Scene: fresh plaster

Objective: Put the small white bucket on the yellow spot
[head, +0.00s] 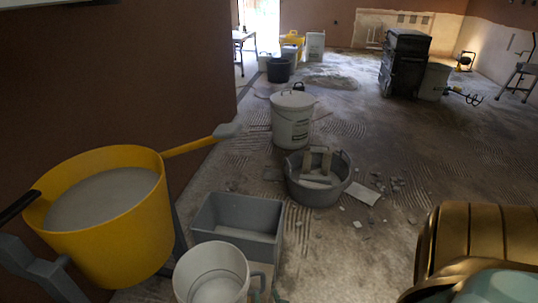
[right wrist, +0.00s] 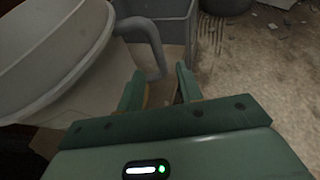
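The small white bucket (head: 212,272) stands at the lower middle of the head view, its grey-white handle (head: 258,279) on the right side. In the right wrist view the bucket (right wrist: 50,60) fills the left, and its handle (right wrist: 157,52) hangs just ahead of and partly between my fingertips. My right gripper (right wrist: 159,78) is open, with a gap beside the handle and nothing held. In the head view only bits of its green fingers show at the bottom edge. My left gripper is not in view. I see no yellow spot in either view.
A grey rectangular tub (head: 237,228) is right behind the bucket. A yellow mixing drum (head: 105,225) stands at left. A round grey tub (head: 318,190) and a lidded white bucket (head: 292,120) are farther back. Rubble lies on the floor around the round tub; open floor extends right.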

